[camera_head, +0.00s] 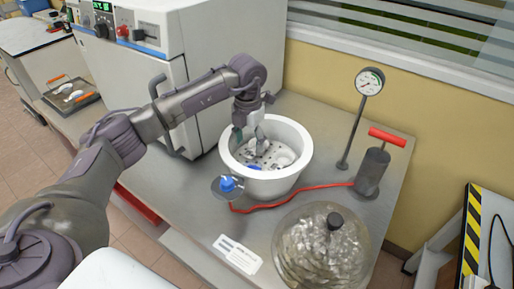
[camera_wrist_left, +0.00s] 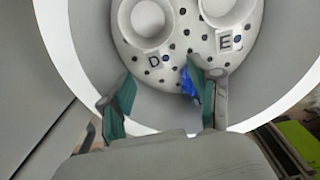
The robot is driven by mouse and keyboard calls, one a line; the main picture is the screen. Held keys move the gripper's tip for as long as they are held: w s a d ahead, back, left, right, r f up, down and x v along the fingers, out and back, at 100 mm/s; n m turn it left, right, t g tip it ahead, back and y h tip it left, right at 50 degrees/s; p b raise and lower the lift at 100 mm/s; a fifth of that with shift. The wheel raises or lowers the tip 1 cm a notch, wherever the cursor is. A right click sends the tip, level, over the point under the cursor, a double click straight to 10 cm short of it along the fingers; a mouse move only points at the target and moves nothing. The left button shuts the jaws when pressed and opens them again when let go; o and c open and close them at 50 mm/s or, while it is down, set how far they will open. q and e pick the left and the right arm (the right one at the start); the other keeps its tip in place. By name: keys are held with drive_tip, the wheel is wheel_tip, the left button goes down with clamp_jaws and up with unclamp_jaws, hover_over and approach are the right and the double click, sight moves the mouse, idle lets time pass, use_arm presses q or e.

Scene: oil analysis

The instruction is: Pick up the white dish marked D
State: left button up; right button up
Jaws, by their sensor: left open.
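My left gripper (camera_head: 252,143) reaches down into a white round bowl-like vessel (camera_head: 290,171). In the wrist view its two green-padded fingers (camera_wrist_left: 163,78) are apart, with nothing held between them. A perforated white plate (camera_wrist_left: 181,54) lies inside the vessel. A white dish (camera_wrist_left: 146,20) stands on it beside the printed letter D, beyond the fingertips and cut by the top edge. A second white dish (camera_wrist_left: 226,8) stands by the letter E to its right. In the head view, the gripper partly hides the dishes, and I cannot read their letters.
A red hose (camera_head: 265,207) runs from the blue-knobbed tap (camera_head: 229,184) to a hand pump (camera_head: 372,172) with a red handle. A pressure gauge (camera_head: 369,81) stands behind it. A glass dome lid (camera_head: 318,259) lies in front. A large white oven (camera_head: 137,83) stands left.

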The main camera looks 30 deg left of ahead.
sight(249, 155)
use_arm(q)
drive_tip(key=shift+s+f+p, duration=0.15)
drive_tip(key=shift+f+p, duration=0.3)
drive_tip(key=shift+f, duration=0.3)
wheel_tip(249, 155, down, 3)
drive_tip(key=shift+r+p, duration=0.15)
drive_tip(key=shift+p, duration=0.25)
drive_tip(key=shift+f, duration=0.55)
drive_tip(key=shift+c, duration=1.1)
clamp_jaws()
use_arm(e)
drive_tip(key=shift+w+a+r, duration=0.2)
drive_tip(key=shift+w+r, duration=0.5)
drive_tip(key=shift+r, duration=0.25)
